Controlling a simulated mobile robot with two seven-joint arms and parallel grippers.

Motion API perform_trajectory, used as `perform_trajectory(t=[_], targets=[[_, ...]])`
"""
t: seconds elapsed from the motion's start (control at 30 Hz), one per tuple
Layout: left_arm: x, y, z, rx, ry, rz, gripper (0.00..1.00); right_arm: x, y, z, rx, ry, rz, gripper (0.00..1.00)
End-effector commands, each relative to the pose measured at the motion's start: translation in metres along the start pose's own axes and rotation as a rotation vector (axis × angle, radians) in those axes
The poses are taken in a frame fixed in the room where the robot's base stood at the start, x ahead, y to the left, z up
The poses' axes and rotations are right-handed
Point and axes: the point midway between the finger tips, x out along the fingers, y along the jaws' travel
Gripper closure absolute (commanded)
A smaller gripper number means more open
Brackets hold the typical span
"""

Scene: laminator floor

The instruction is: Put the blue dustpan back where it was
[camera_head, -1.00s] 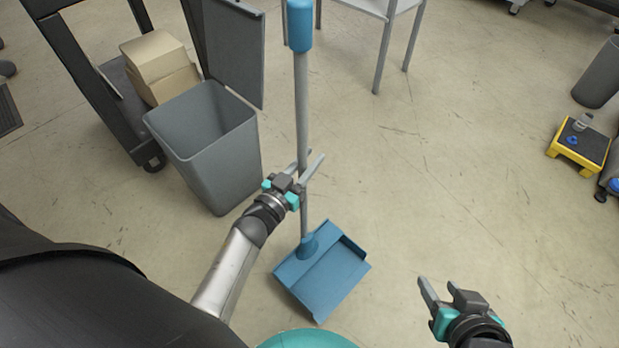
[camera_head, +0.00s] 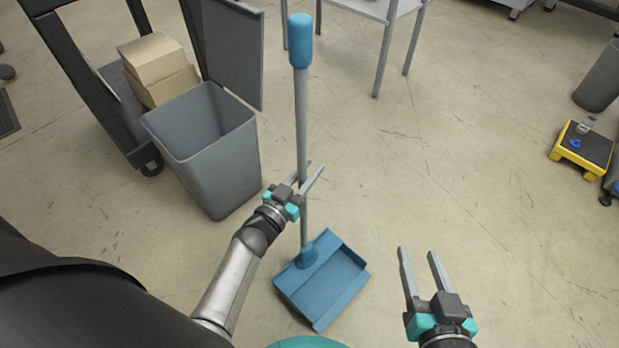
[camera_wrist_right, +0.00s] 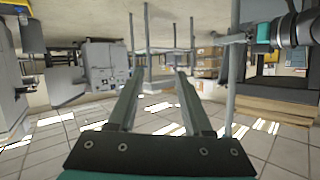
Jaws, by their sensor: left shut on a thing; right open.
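The blue dustpan (camera_head: 325,282) has a long grey upright handle with a blue grip (camera_head: 300,42) at its top. My left gripper (camera_head: 309,174) is shut on the grey handle, partway between the grip and the pan. The pan hangs or rests at the floor in front of me; I cannot tell whether it touches. My right gripper (camera_head: 420,262) is open and empty, to the right of the pan. In the right wrist view its two fingers (camera_wrist_right: 155,95) stand apart with nothing between them, and the handle (camera_wrist_right: 233,65) shows to their right.
A light table (camera_head: 370,8) stands at the back. The middle floor is clear.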

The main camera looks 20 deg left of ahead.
Motion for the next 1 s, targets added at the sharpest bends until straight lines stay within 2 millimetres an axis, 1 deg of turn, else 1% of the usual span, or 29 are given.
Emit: perform_trajectory(t=[0.03,0.2,0.43,0.6,0.93,0.97,1.0], targets=[[0.001,0.0,0.003,-0.002,0.006,0.001,1.0,0.0,-0.003,0.002,0.007,0.029,-0.008,0.5],[0.001,0.001,0.011,-0.003,0.006,0.001,1.0,-0.002,-0.012,-0.004,0.03,0.141,-0.032,0.5],[0.001,0.0,0.02,-0.003,0.006,0.0,1.0,-0.008,-0.021,-0.011,0.057,0.264,-0.054,0.5],[0.001,0.0,0.022,-0.003,0.007,0.001,1.0,-0.011,-0.023,-0.014,0.065,0.299,-0.058,0.5],[0.001,0.0,0.023,-0.003,0.006,0.002,1.0,-0.011,-0.023,-0.015,0.065,0.3,-0.058,0.5],[0.0,0.001,0.025,-0.002,0.0,0.001,0.71,-0.011,-0.023,-0.014,0.065,0.299,-0.058,0.5],[0.0,0.001,0.025,-0.001,0.001,0.001,0.66,-0.011,-0.023,-0.014,0.065,0.298,-0.058,0.5]])
